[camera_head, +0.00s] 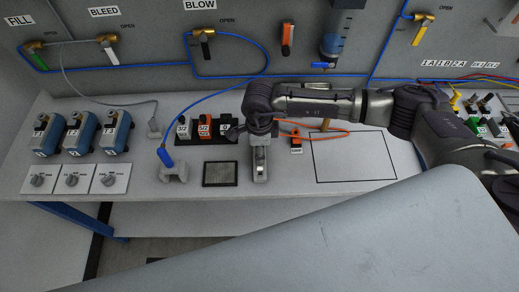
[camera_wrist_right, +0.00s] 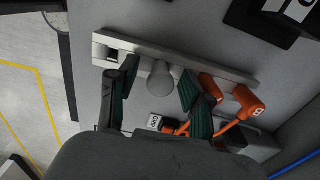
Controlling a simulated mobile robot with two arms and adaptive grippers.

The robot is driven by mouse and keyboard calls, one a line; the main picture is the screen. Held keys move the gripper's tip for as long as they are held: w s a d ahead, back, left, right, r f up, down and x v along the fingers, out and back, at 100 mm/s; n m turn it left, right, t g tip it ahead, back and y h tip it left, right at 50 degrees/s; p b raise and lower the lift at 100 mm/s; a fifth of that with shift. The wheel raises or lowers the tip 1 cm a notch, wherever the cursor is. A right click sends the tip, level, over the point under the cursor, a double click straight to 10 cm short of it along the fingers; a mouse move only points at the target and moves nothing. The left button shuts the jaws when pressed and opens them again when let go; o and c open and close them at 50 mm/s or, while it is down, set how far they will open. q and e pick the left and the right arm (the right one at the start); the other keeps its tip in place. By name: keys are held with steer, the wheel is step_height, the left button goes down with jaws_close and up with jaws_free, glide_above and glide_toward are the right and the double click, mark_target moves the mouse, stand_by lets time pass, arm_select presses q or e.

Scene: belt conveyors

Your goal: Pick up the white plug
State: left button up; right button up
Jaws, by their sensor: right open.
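The white plug (camera_wrist_right: 160,79) shows in the right wrist view as a pale rounded knob against a long light-grey holder (camera_wrist_right: 220,66). My right gripper (camera_wrist_right: 158,92) is open, with one dark finger on each side of the plug. I cannot tell whether either finger touches it. In the head view my right gripper (camera_head: 259,137) points down over the light-grey holder (camera_head: 260,176), and I cannot make out the plug there. My left gripper is in neither view.
An orange connector (camera_wrist_right: 246,102) lies close beside the right finger. A small orange block (camera_head: 296,144) with an orange cable stands right of the holder. A dark square pad (camera_head: 220,173) lies to its left. The outlined rectangle (camera_head: 352,160) is clear.

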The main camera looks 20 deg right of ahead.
jaws_close()
steer(key=shift+r, duration=0.15)
